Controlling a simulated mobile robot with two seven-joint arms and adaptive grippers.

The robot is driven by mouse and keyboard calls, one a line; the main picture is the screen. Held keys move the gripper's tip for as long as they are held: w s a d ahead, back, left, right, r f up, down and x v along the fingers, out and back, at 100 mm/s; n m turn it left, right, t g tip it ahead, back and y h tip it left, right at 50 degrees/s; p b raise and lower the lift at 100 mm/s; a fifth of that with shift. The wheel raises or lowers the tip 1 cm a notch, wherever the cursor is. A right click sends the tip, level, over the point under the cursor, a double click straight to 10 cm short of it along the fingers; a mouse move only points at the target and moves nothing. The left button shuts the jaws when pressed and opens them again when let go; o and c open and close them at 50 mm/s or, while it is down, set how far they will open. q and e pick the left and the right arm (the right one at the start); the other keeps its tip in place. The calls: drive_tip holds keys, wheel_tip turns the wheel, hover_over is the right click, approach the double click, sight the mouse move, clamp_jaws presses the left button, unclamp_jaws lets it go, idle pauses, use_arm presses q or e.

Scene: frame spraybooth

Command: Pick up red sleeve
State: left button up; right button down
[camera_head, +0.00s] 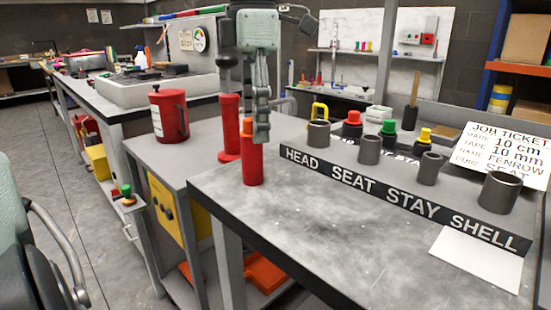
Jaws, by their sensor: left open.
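A red cylinder with an orange top (252,168), which looks like the red sleeve, stands upright near the left back corner of the grey table. A second, taller red cylinder on a round red base (229,118) stands just behind it to the left; I cannot tell for certain which is the sleeve. My left gripper (262,135) points down, open and empty. Its fingers are seen nearly edge-on, right beside the orange-topped cylinder's upper part. I cannot tell whether they touch it. My right gripper is not in view.
A black rail labelled HEAD, SEAT, STAY, SHELL (400,200) crosses the grey table (310,235). Several grey cups, including one at the right (499,192), and coloured-capped pieces stand behind it. A red canister (169,114) stands to the left. The table's front left is clear.

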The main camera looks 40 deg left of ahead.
sight(253, 161)
use_arm(q)
wheel_tip(253, 161, down, 2)
drive_tip(key=shift+s, duration=0.15)
drive_tip(key=shift+s+a+f, duration=0.1)
drive_tip(key=shift+f, duration=0.55)
drive_tip(key=f, duration=0.3)
drive_tip(key=shift+s+a+f, duration=0.1)
drive_tip(key=shift+s+f, duration=0.1)
drive_tip(key=shift+f, duration=0.15)
drive_tip(key=shift+w+f, duration=0.1)
drive_tip(key=shift+f, duration=0.25)
drive_tip(key=shift+c, duration=0.6)
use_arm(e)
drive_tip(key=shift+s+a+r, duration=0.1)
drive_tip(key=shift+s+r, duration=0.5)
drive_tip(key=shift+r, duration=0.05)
use_arm(q)
drive_tip(key=c, duration=0.5)
clamp_jaws()
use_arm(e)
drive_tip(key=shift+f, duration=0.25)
use_arm(q)
drive_tip(key=shift+r, duration=0.2)
